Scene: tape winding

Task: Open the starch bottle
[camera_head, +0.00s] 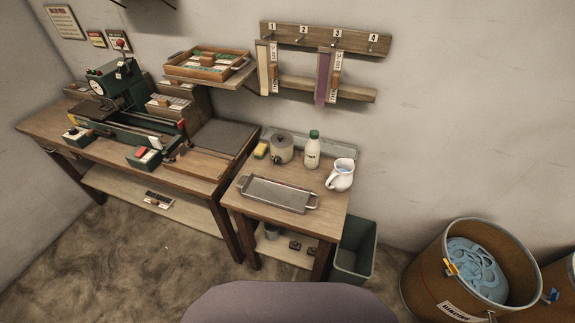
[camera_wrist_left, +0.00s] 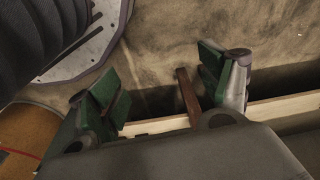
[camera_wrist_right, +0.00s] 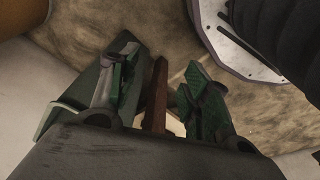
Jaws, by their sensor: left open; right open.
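Neither gripper shows in the head view, and neither is near the bottle. My left gripper (camera_wrist_left: 160,82) is open and empty in the left wrist view, above the floor and a wooden edge. My right gripper (camera_wrist_right: 158,85) is open and empty in the right wrist view, with a wooden leg beyond its fingers. The bottle is in neither wrist view.
A white jug (camera_head: 341,176) stands right of the bottle, and a grey lidded pot (camera_head: 281,148) and yellow sponge (camera_head: 261,150) stand left. A metal tray (camera_head: 278,194) lies in front. A green bin (camera_head: 352,250) is beside the table. A large drum (camera_head: 420,270) stands at right.

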